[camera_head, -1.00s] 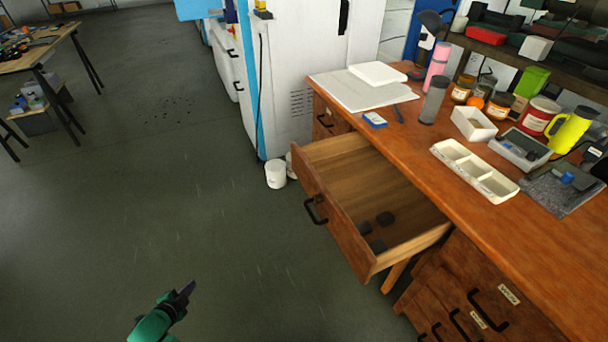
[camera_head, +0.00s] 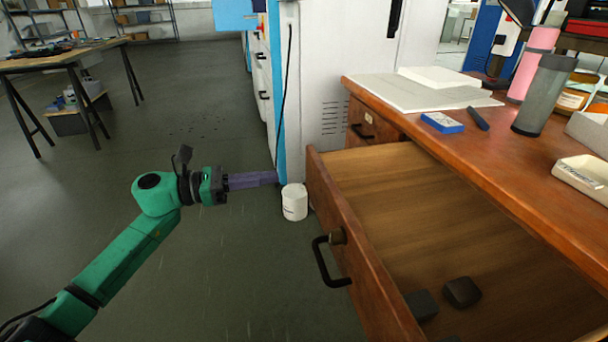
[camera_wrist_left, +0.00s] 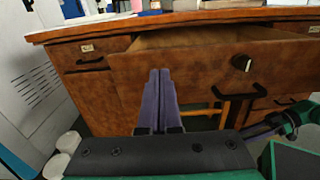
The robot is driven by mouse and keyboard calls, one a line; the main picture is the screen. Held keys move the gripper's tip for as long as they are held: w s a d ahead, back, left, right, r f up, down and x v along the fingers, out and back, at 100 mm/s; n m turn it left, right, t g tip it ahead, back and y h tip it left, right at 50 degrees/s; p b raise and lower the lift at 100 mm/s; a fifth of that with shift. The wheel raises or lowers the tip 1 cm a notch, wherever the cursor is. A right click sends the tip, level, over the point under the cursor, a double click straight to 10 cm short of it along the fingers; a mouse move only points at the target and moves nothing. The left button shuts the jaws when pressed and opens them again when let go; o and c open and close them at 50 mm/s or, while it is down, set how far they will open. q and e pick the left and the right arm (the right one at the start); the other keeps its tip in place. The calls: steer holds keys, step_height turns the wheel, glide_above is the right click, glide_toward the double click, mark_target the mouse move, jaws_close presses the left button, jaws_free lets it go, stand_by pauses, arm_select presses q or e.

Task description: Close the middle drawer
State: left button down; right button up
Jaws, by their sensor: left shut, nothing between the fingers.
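The middle drawer (camera_head: 352,240) of the wooden desk is pulled well open, with a black bar handle (camera_head: 325,262) on its front. Several dark blocks (camera_head: 462,292) lie inside it. My left gripper (camera_head: 277,178) is shut and empty, left of the drawer front and apart from it in the head view. In the left wrist view the purple fingers (camera_wrist_left: 160,72) point at the left part of the drawer front (camera_wrist_left: 205,72), with the handle (camera_wrist_left: 240,92) to their right. My right gripper is not seen in the head view.
A white pot (camera_head: 294,202) stands on the floor by the white machine (camera_head: 340,60), beyond the drawer. The desk top (camera_head: 430,135) holds a board, a blue box and a grey cylinder. The floor left of the drawer is clear.

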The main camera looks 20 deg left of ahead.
mark_target(317, 170)
arm_select(q)
steer(key=x, duration=0.8)
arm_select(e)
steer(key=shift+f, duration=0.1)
arm_select(q)
steer(key=shift+w+d, duration=0.1)
